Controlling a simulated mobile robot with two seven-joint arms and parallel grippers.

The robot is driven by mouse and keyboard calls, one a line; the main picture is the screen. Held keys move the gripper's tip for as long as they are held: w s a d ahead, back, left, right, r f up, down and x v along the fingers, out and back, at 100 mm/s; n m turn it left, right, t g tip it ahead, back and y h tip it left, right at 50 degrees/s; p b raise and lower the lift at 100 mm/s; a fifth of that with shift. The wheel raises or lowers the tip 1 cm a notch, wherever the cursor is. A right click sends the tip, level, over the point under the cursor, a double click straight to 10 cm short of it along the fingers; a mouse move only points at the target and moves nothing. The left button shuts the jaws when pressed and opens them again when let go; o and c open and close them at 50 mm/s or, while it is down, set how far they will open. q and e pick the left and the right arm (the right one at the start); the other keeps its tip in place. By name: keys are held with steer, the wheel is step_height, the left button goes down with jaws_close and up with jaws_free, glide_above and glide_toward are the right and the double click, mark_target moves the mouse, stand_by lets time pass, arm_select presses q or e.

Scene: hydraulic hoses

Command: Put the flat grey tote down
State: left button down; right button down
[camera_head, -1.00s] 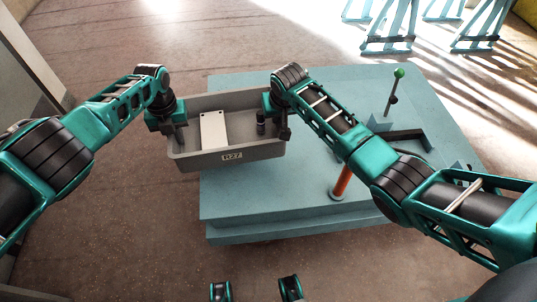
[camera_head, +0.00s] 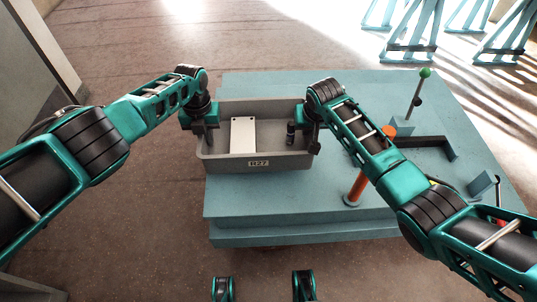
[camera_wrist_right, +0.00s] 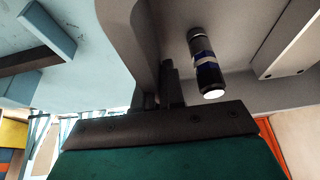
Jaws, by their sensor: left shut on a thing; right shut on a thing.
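Inside are a pale flat block (camera_head: 243,134) and a small dark cylinder (camera_head: 291,132). The right wrist view shows the cylinder (camera_wrist_right: 206,62) with a blue band, beside the gripped wall.
An orange post (camera_head: 357,186) stands on the table right of the tote. A green-knobbed lever (camera_head: 417,92), a dark angled bar (camera_head: 440,142) and a small blue block (camera_head: 482,183) are further right. Light blue trestles (camera_head: 410,45) stand behind. The table front is clear.

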mark_target(209, 148)
arm_select(q)
steer(key=shift+a+f, duration=0.15)
arm_select(e)
steer(key=shift+d+f, duration=0.1)
